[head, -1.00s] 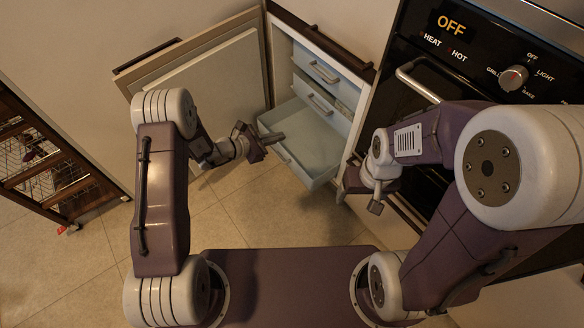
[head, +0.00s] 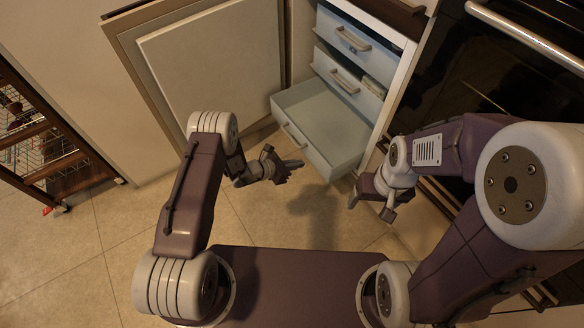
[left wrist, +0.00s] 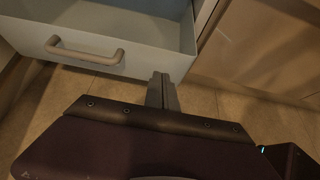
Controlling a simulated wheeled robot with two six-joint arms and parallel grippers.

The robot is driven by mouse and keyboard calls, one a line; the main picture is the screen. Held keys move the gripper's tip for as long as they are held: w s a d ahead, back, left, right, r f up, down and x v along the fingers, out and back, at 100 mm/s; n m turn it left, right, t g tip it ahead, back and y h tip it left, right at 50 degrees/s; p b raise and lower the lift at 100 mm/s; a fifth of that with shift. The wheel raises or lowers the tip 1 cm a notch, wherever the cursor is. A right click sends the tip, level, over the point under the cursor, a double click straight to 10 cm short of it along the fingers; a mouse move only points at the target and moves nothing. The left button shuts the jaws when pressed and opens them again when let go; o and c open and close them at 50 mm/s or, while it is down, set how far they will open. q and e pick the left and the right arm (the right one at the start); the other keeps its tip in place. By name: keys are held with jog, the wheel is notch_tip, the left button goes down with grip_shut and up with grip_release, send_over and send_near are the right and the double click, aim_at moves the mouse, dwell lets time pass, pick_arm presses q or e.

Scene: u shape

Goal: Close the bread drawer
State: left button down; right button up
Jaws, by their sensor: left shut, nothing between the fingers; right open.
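My left gripper (head: 290,164) is shut and empty, in front of the drawer's front panel. In the left wrist view, the shut fingers of my left gripper (left wrist: 161,92) point at the right end of the front panel, right of the handle (left wrist: 85,50); I cannot tell whether they touch it. My right gripper (head: 388,205) is open, right of the drawer.
An oven (head: 480,70) is close on the right. A wooden rack (head: 45,140) stands at the far left. The tiled floor before the drawer is clear.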

aim_at(320, 157)
pick_arm(q)
jog(key=b+x, duration=0.1)
jog(key=x, duration=0.1)
jog(key=b+x, duration=0.1)
jog(key=x, duration=0.1)
jog(key=b+x, duration=0.1)
jog(key=x, duration=0.1)
jog(key=shift+w+d+r, duration=0.25)
jog(key=shift+w+d, duration=0.05)
jog(key=shift+d, duration=0.1)
jog(key=shift+w+d+r+b, duration=0.25)
jog(key=shift+w+d+b, duration=0.15)
jog(key=shift+d, duration=0.2)
pick_arm(e)
jog(key=shift+f, duration=2.35)
